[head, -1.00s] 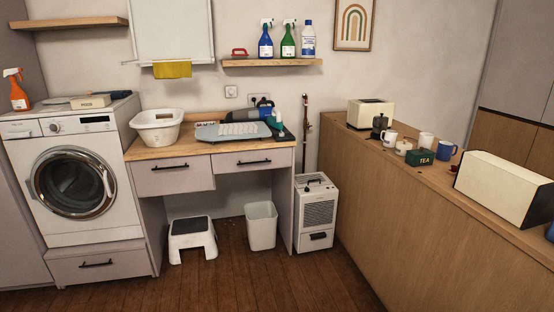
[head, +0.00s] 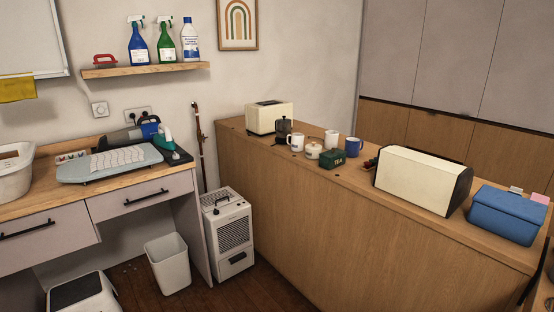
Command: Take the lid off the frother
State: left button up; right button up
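A small dark pot-like vessel with a knob on top (head: 283,130) stands on the wooden counter, in front of the toaster; it may be the frother. Its top looks covered, but it is too small to tell the lid from the body. Neither of my grippers shows in the head view.
Beside it on the counter (head: 300,200) stand a cream toaster (head: 270,117), white mugs (head: 296,142), a lidded white pot (head: 314,150), a green tea box (head: 332,159) and a blue mug (head: 352,147). A cream bread bin (head: 415,180) and blue box (head: 507,215) stand to the right.

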aim_at(283, 119)
jog(key=i+j+z, duration=0.25)
jog(key=z, duration=0.2)
jog(key=i+j+z, duration=0.15)
jog(key=j+z, duration=0.25)
jog(key=i+j+z, duration=0.15)
jog(key=j+z, duration=0.7)
jog(key=i, duration=0.05)
